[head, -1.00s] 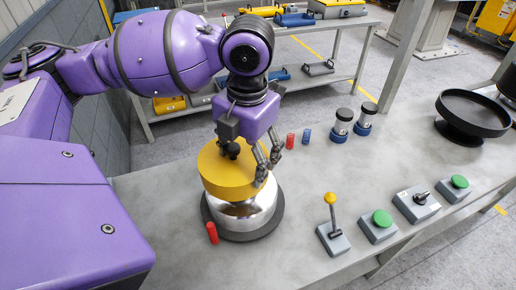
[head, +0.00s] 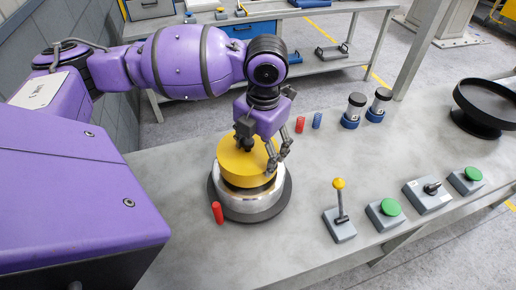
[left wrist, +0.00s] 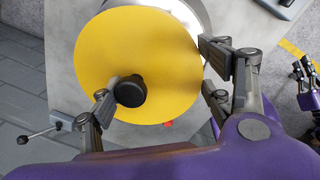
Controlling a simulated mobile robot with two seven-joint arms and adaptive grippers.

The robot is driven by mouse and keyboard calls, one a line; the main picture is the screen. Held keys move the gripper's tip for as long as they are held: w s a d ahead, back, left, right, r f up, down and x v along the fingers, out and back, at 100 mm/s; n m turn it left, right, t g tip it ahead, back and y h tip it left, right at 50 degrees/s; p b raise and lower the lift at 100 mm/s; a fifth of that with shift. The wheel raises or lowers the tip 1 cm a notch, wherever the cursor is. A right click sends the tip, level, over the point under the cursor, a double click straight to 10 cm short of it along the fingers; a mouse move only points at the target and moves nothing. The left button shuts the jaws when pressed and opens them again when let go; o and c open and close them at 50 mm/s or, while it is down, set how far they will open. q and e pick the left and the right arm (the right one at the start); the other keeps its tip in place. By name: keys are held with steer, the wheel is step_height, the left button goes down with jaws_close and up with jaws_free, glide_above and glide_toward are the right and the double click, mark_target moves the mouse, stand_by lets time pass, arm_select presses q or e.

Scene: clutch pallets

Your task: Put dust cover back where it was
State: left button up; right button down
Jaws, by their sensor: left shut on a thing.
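The dust cover is a yellow disc (head: 238,160) with a black knob (left wrist: 130,91). It is over the shiny silver cylinder (head: 250,203), which stands on a dark round base (head: 283,203). My left gripper (head: 262,153) is shut on the dust cover, its fingers spread at either side in the left wrist view (left wrist: 160,80). There, silver shows past the cover's upper right edge. Whether the cover rests fully on the cylinder cannot be told. What seems to be my right gripper (left wrist: 304,75) is at the right edge of the left wrist view, too small to read.
A red cylinder (head: 217,213) stands in front of the base. A yellow-knobbed lever (head: 340,210) and green buttons (head: 390,207) are on the right, with a black round dish (head: 490,105) beyond. The bench middle is clear.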

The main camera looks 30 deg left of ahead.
arm_select(q)
steer(key=shift+f, duration=0.6)
steer(key=o, duration=1.4)
steer(key=shift+r, duration=0.15)
steer(key=r, duration=0.8)
steer(key=d+r, duration=0.1)
steer(key=r, duration=0.4)
steer(key=shift+p, duration=0.4)
steer(key=shift+s+f, duration=0.1)
steer(key=shift+f, duration=0.05)
